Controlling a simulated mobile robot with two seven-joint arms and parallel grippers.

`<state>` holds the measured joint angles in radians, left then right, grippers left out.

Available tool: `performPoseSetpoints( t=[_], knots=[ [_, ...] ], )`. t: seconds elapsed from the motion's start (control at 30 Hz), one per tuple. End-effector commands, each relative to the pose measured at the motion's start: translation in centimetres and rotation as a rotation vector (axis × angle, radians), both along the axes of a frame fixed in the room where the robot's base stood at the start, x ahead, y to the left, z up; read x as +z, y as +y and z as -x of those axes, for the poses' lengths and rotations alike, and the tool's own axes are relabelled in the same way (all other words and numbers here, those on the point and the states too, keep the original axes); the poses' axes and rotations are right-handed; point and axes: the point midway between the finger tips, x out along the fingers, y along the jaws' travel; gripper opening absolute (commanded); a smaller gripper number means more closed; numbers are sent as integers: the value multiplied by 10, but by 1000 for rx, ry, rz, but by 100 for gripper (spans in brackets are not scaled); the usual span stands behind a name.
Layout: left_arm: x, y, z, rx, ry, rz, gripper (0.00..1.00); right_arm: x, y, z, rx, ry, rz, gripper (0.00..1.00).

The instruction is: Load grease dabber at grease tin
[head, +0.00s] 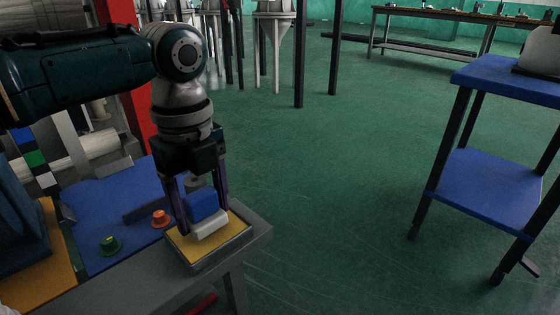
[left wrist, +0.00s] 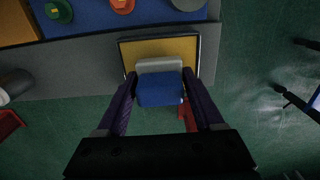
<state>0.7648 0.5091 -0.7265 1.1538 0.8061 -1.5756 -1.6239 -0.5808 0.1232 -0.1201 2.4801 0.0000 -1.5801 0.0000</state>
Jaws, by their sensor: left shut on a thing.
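The grease dabber has a blue block handle (head: 201,203) and a whitish pad (head: 211,224) below it. My left gripper (head: 204,216) is shut on the blue handle, with the pad facing down. The grease tin (head: 183,247) is a shallow, dark-rimmed tray with a yellow surface at the table's near right corner. The pad is over the tin; whether it touches the yellow cannot be told. In the left wrist view the dabber (left wrist: 159,90) sits between the fingers, overlapping the near part of the tin (left wrist: 160,47). My right gripper is not in view.
A blue mat (head: 90,205) on the grey table carries a green knob (head: 110,245), an orange knob (head: 160,218) and a grey round part (head: 194,183). A red post (head: 125,60) stands behind. A blue two-level stand (head: 490,185) is at right, with clear green floor between.

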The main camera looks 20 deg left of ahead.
Motion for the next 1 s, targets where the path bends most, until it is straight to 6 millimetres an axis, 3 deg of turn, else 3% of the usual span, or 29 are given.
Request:
performPoseSetpoints(
  t=[1.0],
  knots=[
    [-10,0,0,0,0,0,25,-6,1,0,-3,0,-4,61]
  ],
)
